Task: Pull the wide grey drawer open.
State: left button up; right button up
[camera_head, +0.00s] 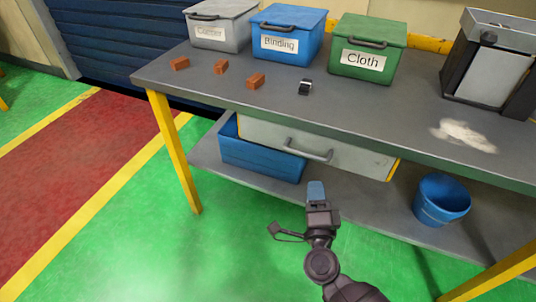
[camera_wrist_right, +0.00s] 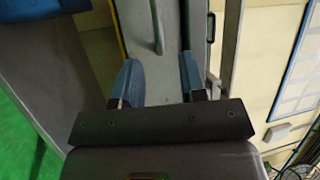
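My right gripper (camera_head: 316,188) is in front of and below the drawer, apart from the handle. In the right wrist view, the two blue-tipped fingers of this gripper (camera_wrist_right: 160,75) are spread with nothing between them. The drawer front (camera_wrist_right: 173,45) and the handle (camera_wrist_right: 157,25) show beyond the fingertips. My left gripper is not in view.
A blue crate (camera_head: 262,158) and a blue bucket (camera_head: 441,200) stand on the lower shelf (camera_head: 370,208). On the workbench top (camera_head: 330,112) are lidded Copper, Binding and Cloth boxes, several small brown blocks and a small dark item (camera_head: 305,87). Green floor lies open in front.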

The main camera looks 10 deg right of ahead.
aim_at(306, 153)
jog(key=shift+m, duration=0.3)
jog(key=x, duration=0.3)
jog(key=a+x, duration=0.1)
jog(key=x, duration=0.7)
jog(key=shift+w+a+f+b, duration=0.15)
jog(key=shift+w+a+b, duration=0.05)
jog(key=shift+w+b, duration=0.2)
grip_shut()
